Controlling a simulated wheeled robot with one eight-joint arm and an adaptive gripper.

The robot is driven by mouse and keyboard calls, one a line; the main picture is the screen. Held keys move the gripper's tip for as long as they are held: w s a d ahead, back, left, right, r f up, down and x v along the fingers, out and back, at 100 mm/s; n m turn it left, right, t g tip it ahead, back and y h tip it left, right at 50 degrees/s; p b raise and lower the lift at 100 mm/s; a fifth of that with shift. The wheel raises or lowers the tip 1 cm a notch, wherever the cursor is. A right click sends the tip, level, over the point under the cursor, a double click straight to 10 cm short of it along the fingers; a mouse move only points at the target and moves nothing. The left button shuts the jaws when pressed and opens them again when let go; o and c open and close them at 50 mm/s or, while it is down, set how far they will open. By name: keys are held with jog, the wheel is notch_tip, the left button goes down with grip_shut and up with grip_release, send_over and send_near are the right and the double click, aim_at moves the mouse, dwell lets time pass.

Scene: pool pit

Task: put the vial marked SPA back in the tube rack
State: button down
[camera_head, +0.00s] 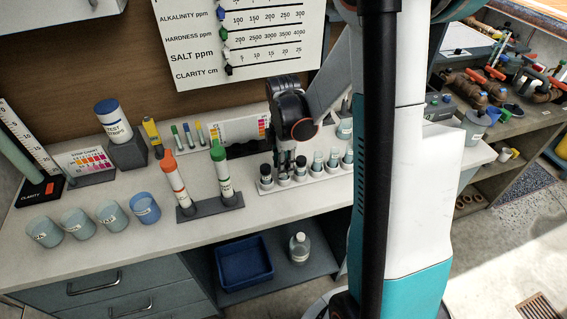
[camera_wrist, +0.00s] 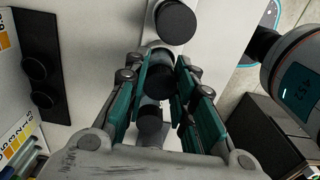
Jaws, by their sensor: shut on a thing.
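The white tube rack (camera_head: 325,174) stands on the counter, with several dark-capped vials in a row. My gripper (camera_head: 286,160) points down over the rack's left part, among the vials. In the wrist view my gripper (camera_wrist: 163,75) is shut on a dark-capped vial (camera_wrist: 160,86) between its teal finger pads. I cannot read its label, so I cannot tell if it is marked SPA. The fingers hide much of it, and I cannot tell whether its foot is in a rack hole. Another dark-capped vial (camera_wrist: 175,22) stands just beyond the fingertips.
Left of the rack, an orange-capped tube (camera_head: 174,176) and a green-capped tube (camera_head: 222,170) stand in a grey holder. Several blue cups (camera_head: 112,215) stand at front left. A colour chart (camera_head: 238,130) stands behind the rack. The counter's front strip below the rack is clear.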

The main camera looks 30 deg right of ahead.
jog(key=shift+f, duration=0.15)
jog(key=c, duration=1.3)
grip_release()
jog(key=shift+r+p, duration=2.25)
jog(key=shift+r, duration=1.3)
jog(key=shift+a, duration=0.1)
